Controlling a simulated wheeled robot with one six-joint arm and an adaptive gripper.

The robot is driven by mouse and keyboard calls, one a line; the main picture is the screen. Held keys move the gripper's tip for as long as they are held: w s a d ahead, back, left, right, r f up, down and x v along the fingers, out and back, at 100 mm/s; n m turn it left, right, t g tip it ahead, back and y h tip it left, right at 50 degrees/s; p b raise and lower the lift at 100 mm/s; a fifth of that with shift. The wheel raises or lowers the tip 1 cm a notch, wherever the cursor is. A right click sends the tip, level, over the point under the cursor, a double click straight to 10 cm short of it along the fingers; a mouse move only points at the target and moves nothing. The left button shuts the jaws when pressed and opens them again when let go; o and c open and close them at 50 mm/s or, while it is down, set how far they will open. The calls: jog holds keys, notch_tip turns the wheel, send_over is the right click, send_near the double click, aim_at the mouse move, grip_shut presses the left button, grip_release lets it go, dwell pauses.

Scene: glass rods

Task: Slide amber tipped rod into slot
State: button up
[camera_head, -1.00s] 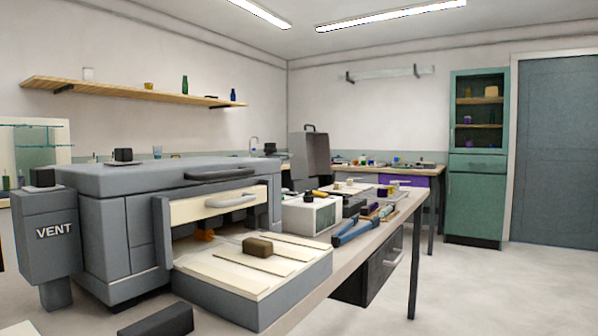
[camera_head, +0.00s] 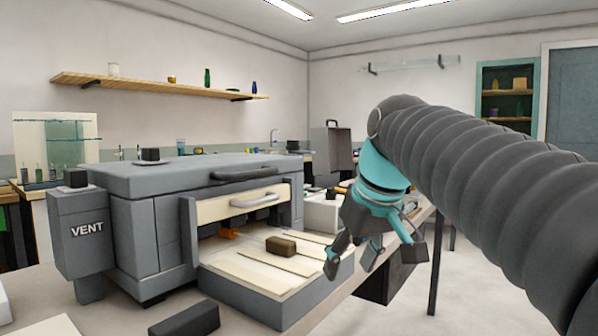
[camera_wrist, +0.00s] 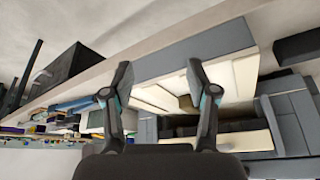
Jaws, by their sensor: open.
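I cannot make out a rod with an amber tip or its slot for certain. A small orange piece (camera_head: 229,233) shows inside the open mouth of the grey furnace-like box (camera_head: 190,180), too small to identify. Thin upright green rods or bottles (camera_head: 39,174) stand by a pale panel at the far left. My gripper (camera_head: 370,258) is open and empty, in front of the right side of the box's pale slatted tray. It also shows in the wrist view (camera_wrist: 160,66), its fingers spread with nothing between them.
A brown block (camera_head: 281,245) lies on the slatted tray (camera_head: 245,270). A vent box (camera_head: 85,230) stands at the box's left, and a dark block (camera_head: 187,320) lies in front. In the wrist view, blue-handled tools (camera_wrist: 72,106) lie along the bench.

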aim_at(279, 239)
jog(key=w+a+r+n+g+y+p, duration=0.1)
jog(key=w+a+r+n+p, duration=0.1)
jog(key=w+a+r+n, duration=0.4)
jog(key=shift+w+a+r+g+y, duration=0.5)
jog(key=shift+w+r, duration=1.1)
jog(key=shift+r, duration=1.6)
jog(key=shift+a, duration=0.1)
jog(key=shift+f, duration=0.1)
jog(key=x, duration=0.6)
jog(key=b+x, duration=0.1)
jog(key=x, duration=0.6)
jog(key=shift+w+f, duration=0.3)
jog(key=shift+f, duration=0.05)
grip_shut()
